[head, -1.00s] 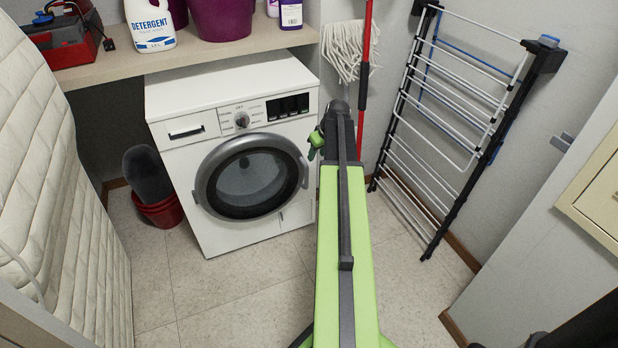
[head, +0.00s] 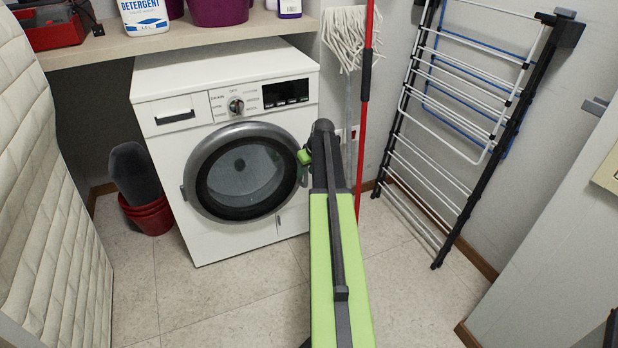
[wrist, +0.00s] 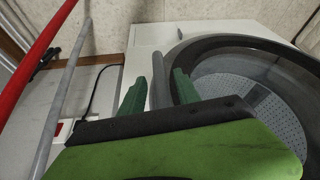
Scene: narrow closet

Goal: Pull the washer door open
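The white washer (head: 160,87) stands under the shelf, and its round door (head: 243,175) with a grey ring and dark glass looks shut. My gripper (head: 304,158) is at the right edge of the door, small in the head view. In the wrist view, the two green fingers of my gripper (wrist: 158,92) stand apart, one on each side of the grey door handle (wrist: 160,75). Narrow gaps seem to show between fingers and handle. The door's dark rim (wrist: 220,43) and the perforated drum behind the glass lie right of the fingers.
A red-handled mop (head: 366,100) leans on the wall just right of my gripper. A folded drying rack (head: 440,150) stands farther right. Red buckets (head: 150,216) sit left of the washer, near a quilted mattress (head: 50,200). The floor (head: 230,290) before the washer is clear.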

